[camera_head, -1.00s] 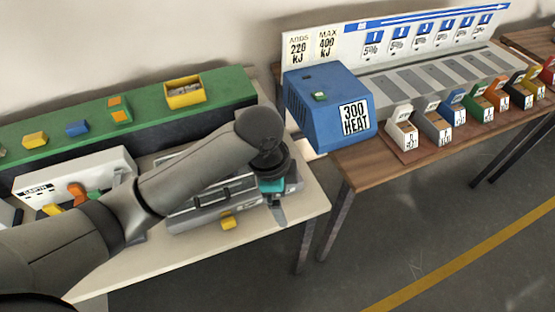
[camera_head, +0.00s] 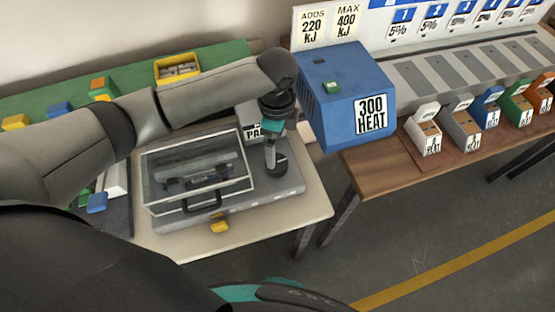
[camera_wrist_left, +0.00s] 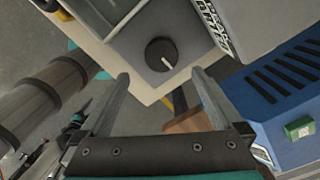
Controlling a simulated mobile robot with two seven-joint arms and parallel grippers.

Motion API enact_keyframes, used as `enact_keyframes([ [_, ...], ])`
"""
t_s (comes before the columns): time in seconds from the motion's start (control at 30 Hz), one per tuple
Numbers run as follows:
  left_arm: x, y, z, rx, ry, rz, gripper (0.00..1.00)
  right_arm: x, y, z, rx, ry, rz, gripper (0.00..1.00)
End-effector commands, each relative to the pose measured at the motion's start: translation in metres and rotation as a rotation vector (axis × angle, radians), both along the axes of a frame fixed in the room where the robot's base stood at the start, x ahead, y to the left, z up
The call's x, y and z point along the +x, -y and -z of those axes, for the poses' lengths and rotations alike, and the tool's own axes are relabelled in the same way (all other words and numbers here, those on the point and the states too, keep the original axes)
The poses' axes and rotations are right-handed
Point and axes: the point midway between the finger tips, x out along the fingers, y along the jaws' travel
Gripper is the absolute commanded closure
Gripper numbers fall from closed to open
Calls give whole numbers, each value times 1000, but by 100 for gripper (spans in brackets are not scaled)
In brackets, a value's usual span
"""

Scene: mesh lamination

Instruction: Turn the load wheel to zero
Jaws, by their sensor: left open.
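The load wheel is a round black knob with a white pointer mark, on the grey top of the machine; it shows in the left wrist view (camera_wrist_left: 156,50). In the head view the dark wheel (camera_head: 279,165) is partly hidden behind my gripper. My left gripper (camera_head: 270,158) points down at the right end of the machine, right at the wheel. In the left wrist view its two fingers (camera_wrist_left: 159,76) are apart and empty, with the wheel in the gap ahead of the tips. I cannot tell whether they touch it. My right gripper is not seen.
The machine's clear-lidded chamber (camera_head: 197,165) with a black handle lies left of the wheel. A labelled grey box (camera_head: 252,118) stands close behind. The blue heat unit (camera_head: 345,95) is to the right. A yellow piece (camera_head: 219,227) sits at the machine's front.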

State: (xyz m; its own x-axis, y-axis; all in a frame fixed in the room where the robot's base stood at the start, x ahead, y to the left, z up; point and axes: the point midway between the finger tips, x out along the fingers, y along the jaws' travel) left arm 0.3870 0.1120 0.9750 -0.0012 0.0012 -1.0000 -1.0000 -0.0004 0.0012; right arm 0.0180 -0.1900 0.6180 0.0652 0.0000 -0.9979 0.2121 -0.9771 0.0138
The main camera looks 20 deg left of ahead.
Motion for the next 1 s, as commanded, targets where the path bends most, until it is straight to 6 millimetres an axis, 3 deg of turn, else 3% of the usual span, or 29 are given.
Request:
enact_keyframes([
  [0.2, 0, 0, 49, 1, 0, -1, 0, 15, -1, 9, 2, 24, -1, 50],
  [0.4, 0, 1, 78, -1, 1, 0, 0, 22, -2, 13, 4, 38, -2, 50],
  [0.83, 0, 0, 88, -1, 3, 1, 0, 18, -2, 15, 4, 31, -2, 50],
  [1.0, 0, 0, 88, -1, 3, 1, 17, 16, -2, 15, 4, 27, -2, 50],
])
